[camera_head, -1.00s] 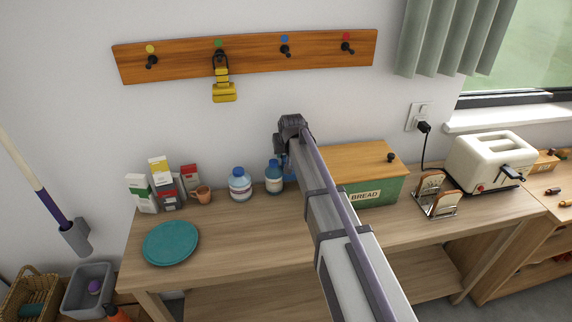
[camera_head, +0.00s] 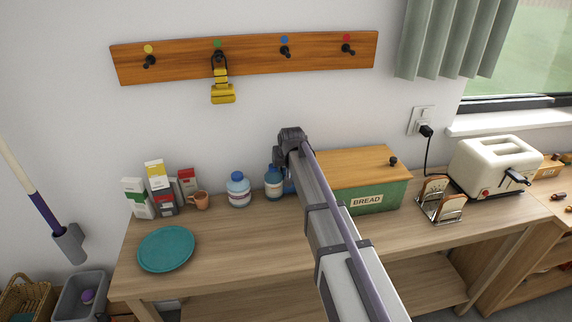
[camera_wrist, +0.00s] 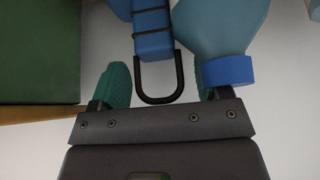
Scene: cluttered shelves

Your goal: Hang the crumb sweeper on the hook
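A blue tool with a black wire loop (camera_wrist: 157,88), likely the crumb sweeper, shows in the wrist view between my fingers. In the head view only a sliver of blue (camera_head: 289,186) shows beside my arm; the rest is hidden. My gripper (camera_wrist: 160,85) is open, with teal fingertips on either side of the loop and gaps to it. A wooden hook rail (camera_head: 250,57) on the wall has black hooks with yellow, green, blue and red dots. The blue-dot hook (camera_head: 285,51) is bare. A yellow tool (camera_head: 222,93) hangs on the green-dot hook.
A blue-capped bottle (camera_wrist: 228,50) is close by one finger. The green bread box (camera_head: 372,198) stands on the other side. Another bottle (camera_head: 238,190), an orange mug (camera_head: 200,201), cartons (camera_head: 160,190) and a teal plate (camera_head: 166,249) are on the left of the table.

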